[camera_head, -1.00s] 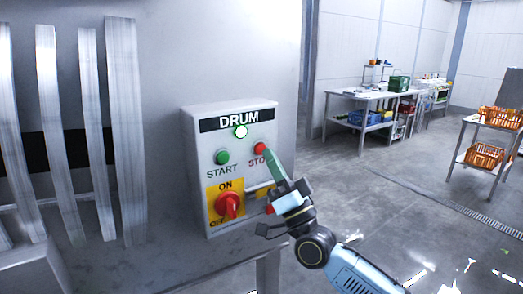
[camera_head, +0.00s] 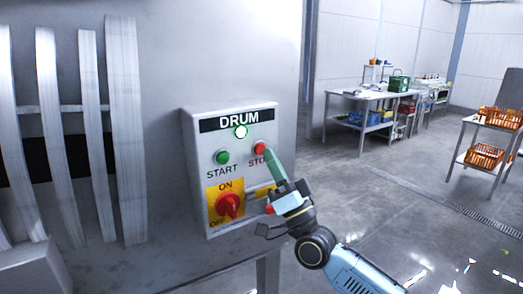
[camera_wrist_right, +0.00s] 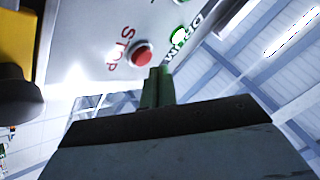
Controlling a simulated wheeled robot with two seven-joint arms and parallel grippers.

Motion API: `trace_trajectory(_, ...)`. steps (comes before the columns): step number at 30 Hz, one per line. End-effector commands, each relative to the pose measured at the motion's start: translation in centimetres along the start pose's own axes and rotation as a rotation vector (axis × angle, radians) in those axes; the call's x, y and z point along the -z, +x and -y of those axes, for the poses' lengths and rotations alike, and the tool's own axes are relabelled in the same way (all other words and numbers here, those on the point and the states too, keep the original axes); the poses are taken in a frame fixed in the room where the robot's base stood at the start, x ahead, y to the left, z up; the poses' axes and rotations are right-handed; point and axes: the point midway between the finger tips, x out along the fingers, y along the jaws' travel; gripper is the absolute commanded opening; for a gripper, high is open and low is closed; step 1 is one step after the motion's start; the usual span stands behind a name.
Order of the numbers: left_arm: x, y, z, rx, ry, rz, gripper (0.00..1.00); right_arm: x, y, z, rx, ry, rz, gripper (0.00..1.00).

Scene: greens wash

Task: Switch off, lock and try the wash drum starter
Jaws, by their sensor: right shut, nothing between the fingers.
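The grey starter box (camera_head: 190,150) labelled DRUM is on the metal wall. It has a lit white lamp (camera_head: 241,132) with a green rim, a green START button (camera_head: 223,157) and a red STOP button (camera_head: 260,147). Below is a red rotary switch (camera_head: 229,205) on a yellow ON/OFF plate; I cannot tell its exact setting. A red item (camera_head: 269,209) shows partly behind my right gripper. That gripper (camera_head: 270,155) is shut and empty, its tip at the STOP button. In the right wrist view the fingers (camera_wrist_right: 157,85) end beside the STOP button (camera_wrist_right: 141,54); contact is unclear. My left gripper is out of view.
Upright metal slats (camera_head: 125,130) with a dark opening behind them stand at the left. A metal table (camera_head: 370,97) with bins stands at the back. A rack (camera_head: 478,120) with orange crates is at the right. The floor between is open.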

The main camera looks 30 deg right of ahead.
Motion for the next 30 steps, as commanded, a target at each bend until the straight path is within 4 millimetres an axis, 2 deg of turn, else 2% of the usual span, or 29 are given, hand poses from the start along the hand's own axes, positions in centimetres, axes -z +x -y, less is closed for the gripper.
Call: trace_trajectory(30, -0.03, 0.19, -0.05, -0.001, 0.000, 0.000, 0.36, -0.43, 0.61, -0.43, 0.000, 0.000, 0.000, 0.00)
